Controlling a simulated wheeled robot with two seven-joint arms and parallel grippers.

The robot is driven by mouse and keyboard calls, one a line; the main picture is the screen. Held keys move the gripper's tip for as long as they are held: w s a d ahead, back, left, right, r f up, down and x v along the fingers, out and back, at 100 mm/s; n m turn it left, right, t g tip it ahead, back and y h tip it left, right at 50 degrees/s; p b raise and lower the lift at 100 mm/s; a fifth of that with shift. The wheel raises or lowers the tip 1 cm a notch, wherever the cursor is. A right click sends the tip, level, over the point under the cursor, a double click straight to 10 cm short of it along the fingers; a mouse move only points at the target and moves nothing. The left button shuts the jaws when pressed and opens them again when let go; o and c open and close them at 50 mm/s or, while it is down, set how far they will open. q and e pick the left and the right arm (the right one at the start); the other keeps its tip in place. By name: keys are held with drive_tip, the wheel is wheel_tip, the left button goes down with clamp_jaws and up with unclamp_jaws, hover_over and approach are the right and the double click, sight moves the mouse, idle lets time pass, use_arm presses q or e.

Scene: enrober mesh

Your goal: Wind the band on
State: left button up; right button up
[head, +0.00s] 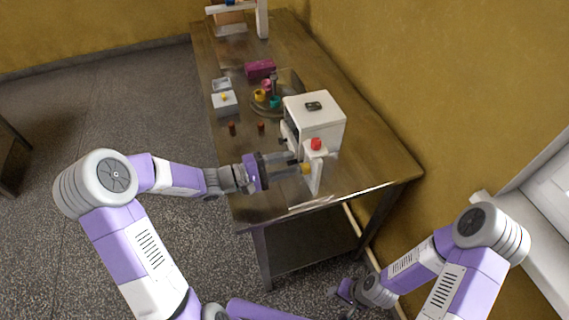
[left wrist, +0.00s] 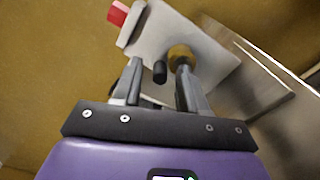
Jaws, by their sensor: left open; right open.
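A white box-shaped machine (head: 318,110) stands near the table's front right. Beside it is an upright white plate with a red knob (head: 316,144) on top and a yellow-brown round part (head: 305,168) on its side. My left gripper (head: 297,162) is open at this plate. In the left wrist view, its fingertips (left wrist: 158,66) lie on either side of a short black peg (left wrist: 160,73); the brass-coloured round part (left wrist: 180,54) shows by the right fingertip. I cannot tell whether they touch. My right gripper (head: 340,291) is open, low beside the table. I cannot make out the band.
The brown table (head: 240,205) also bears a round tray (head: 290,82) with coloured cups, a magenta box (head: 261,69), small white boxes (head: 225,103) and two small brown-red pieces (head: 232,128). A white frame (head: 262,18) stands at the far end. A wall runs along the right.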

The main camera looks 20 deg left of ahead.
use_arm(q)
drive_tip(key=shift+a, duration=0.1)
drive_tip(key=v, duration=0.7)
drive_tip(key=shift+s+p, duration=0.15)
drive_tip(key=shift+p, duration=0.25)
drive_tip(key=shift+a, duration=0.15)
